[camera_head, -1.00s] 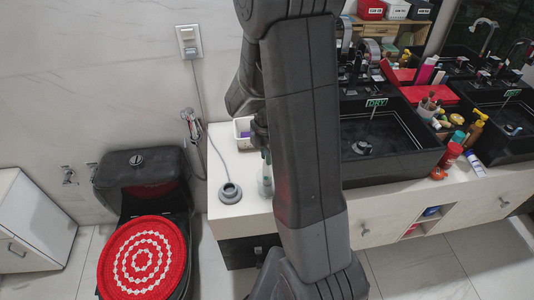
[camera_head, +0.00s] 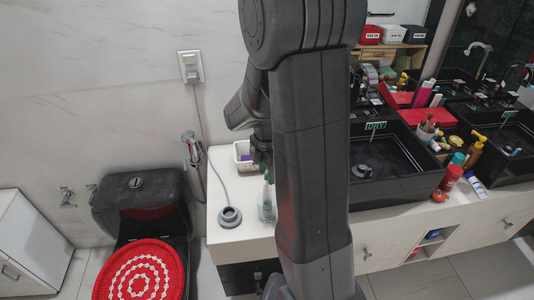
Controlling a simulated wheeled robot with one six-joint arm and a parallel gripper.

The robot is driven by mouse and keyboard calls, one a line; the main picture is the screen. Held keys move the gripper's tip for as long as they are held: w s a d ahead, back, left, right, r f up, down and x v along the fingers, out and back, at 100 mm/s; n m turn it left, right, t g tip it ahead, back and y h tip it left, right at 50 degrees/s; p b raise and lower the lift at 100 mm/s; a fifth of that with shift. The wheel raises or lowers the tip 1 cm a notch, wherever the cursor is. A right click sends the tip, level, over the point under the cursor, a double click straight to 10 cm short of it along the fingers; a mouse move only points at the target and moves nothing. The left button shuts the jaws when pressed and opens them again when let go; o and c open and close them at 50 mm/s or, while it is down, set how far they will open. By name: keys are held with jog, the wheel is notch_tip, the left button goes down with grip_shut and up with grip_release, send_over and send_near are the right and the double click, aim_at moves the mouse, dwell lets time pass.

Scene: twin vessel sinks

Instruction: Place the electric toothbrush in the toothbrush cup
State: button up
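My gripper (camera_head: 262,152) is at the left part of the white counter (camera_head: 235,190), partly hidden behind my own dark arm. Its fingers are too small and dark to tell whether they are open or shut. A slim pale object (camera_head: 268,178), perhaps the electric toothbrush, shows just below it; I cannot tell whether it is gripped. Below that stands a clear greenish cup (camera_head: 267,209), likely the toothbrush cup. I cannot tell whether the slim object is inside the cup or above it.
A grey ring-shaped base (camera_head: 229,217) with a cord lies left of the cup. A white bin (camera_head: 242,157) stands behind. Black sinks (camera_head: 385,168), bottles and a cup of brushes (camera_head: 427,130) crowd the right. A toilet (camera_head: 140,205) stands left of the counter.

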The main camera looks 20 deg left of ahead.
notch_tip(320, 180, up, 9)
jog(key=shift+f, duration=0.1)
dwell(0.4)
notch_tip(320, 180, down, 12)
jog(key=shift+r, duration=0.1)
jog(key=shift+w+a+r, duration=0.1)
jog(key=shift+r, duration=1.7)
jog(key=shift+f, duration=0.15)
